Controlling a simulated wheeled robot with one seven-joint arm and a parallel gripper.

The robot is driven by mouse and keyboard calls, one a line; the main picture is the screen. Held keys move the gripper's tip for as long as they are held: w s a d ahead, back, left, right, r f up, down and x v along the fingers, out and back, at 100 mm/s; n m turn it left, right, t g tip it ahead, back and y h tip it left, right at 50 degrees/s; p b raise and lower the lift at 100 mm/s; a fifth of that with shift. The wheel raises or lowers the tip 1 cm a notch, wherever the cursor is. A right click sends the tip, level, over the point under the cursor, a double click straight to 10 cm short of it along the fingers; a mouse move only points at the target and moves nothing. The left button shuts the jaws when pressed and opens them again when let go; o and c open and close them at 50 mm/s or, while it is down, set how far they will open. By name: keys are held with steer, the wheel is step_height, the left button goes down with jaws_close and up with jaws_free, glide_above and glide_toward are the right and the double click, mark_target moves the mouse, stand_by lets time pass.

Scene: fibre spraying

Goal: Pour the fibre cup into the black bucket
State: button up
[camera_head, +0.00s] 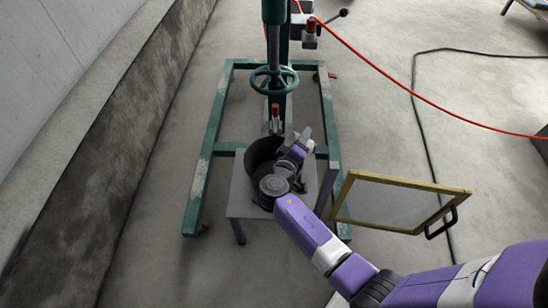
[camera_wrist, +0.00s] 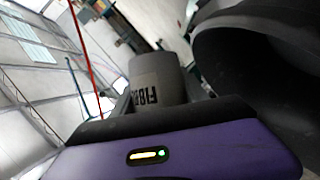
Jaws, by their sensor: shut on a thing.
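The black bucket (camera_head: 258,160) stands on a small grey table (camera_head: 241,200), under the green stand. My gripper (camera_head: 300,146) is over the bucket's right rim, and my wrist covers part of the bucket's opening. In the wrist view the grey fibre cup (camera_wrist: 156,78), with dark lettering, is between the fingers of my gripper (camera_wrist: 160,100), which is shut on it. The bucket's dark wall (camera_wrist: 255,50) is close on the right there. The room looks strongly rolled in that view, so the cup appears tilted. Its contents are hidden.
A green stand with a handwheel (camera_head: 274,80) rises just behind the bucket. A yellow-framed panel (camera_head: 390,203) with a black handle is right of my forearm. A red hose (camera_head: 400,80) and a black cable (camera_head: 418,110) run at right. A wall (camera_head: 90,130) borders the left.

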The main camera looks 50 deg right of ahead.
mark_target(292, 135)
steer(key=shift+r, duration=0.2)
steer(key=shift+w+f+n+h+b, duration=0.1)
steer(key=shift+f+n+h+b, duration=0.3)
steer(key=shift+n, duration=0.5)
stand_by(0.7)
steer(key=shift+w+a+r+n+h+b, duration=0.35)
steer(key=shift+w+a+n+h+b, duration=0.15)
steer(key=shift+w+a+n, duration=0.2)
stand_by(0.7)
steer(key=shift+w+a+r+n+h+b, duration=0.15)
steer(key=shift+r+n+h+b, duration=0.2)
steer(key=shift+n, duration=0.4)
steer(key=shift+w+a+r+n+h+b, duration=0.15)
steer(key=shift+r+n+h+b, duration=0.15)
steer(key=shift+n, duration=0.45)
stand_by(1.2)
steer(key=shift+w+a+r+n+t+h+b, duration=0.2)
steer(key=shift+n+h+b, duration=0.1)
steer(key=shift+n, duration=0.35)
steer(key=shift+w+a+r+n+t+h+b, duration=0.15)
steer(key=shift+w+r+n+t+h, duration=0.1)
steer(key=shift+n, duration=0.4)
stand_by(0.8)
